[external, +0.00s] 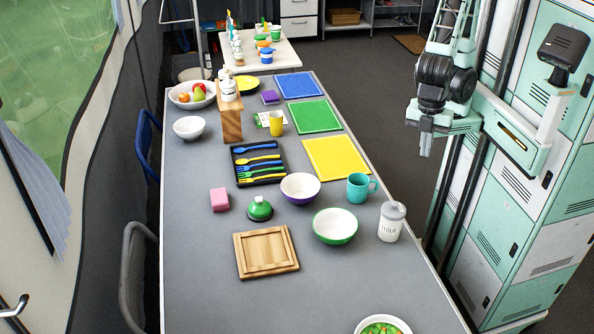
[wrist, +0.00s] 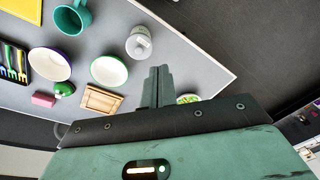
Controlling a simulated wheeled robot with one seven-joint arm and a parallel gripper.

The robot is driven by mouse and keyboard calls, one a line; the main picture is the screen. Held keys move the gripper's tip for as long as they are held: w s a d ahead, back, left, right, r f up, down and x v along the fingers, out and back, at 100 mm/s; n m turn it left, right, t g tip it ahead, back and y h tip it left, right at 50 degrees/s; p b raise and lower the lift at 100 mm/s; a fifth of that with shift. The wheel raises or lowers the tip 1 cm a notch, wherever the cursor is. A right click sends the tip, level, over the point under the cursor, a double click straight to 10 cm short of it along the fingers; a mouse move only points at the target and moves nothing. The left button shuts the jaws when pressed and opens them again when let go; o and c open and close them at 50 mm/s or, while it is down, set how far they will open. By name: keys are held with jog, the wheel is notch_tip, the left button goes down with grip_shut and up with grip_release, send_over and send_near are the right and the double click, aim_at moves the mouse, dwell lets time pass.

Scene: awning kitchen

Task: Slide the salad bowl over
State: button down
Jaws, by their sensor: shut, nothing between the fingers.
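The salad bowl (external: 383,326), white with green contents, sits at the near end of the grey table, partly cut off by the bottom edge of the external view. In the wrist view the salad bowl (wrist: 188,99) shows just right of my fingers, mostly hidden behind my gripper. My gripper (external: 426,145) is shut and empty. It hangs in the air off the right side of the table, well away from the salad bowl. In the wrist view my gripper's fingers (wrist: 157,80) are together with nothing between them.
A wooden board (external: 266,268), a green-rimmed bowl (external: 335,226), a flour jar (external: 391,222), a teal mug (external: 358,188) and a purple bowl (external: 300,188) stand farther along the table (external: 330,290). Bare table lies between the board and the salad bowl. Chairs stand along the left side.

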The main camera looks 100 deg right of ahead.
jog(key=w+a+f+n+y+b, duration=0.1)
jog(key=w+a+f+n, duration=0.1)
jog(key=w+a, duration=0.5)
jog(key=w+a+f+n+y+b, duration=0.1)
jog(key=w+a+f+n, duration=0.15)
jog(key=w+a, duration=0.45)
jog(key=n+b, duration=0.1)
jog(key=n, duration=0.3)
send_over(379, 326)
notch_tip(379, 326, down, 12)
jog(key=shift+y, duration=0.3)
jog(key=p+x, duration=0.1)
jog(key=x, duration=0.9)
jog(key=shift+w+d, duration=0.1)
jog(key=shift+d, duration=0.05)
jog(key=shift+d+r+p, duration=0.15)
jog(key=shift+d+p, duration=0.15)
jog(key=shift+d, duration=0.25)
jog(key=shift+d+r+p, duration=0.2)
jog(key=shift+d+p, duration=0.05)
jog(key=shift+d, duration=0.35)
jog(key=shift+d+f, duration=0.15)
jog(key=shift+d, duration=0.75)
jog(key=shift+d, duration=0.1)
jog(key=d, duration=2)
jog(key=shift+d, duration=0.1)
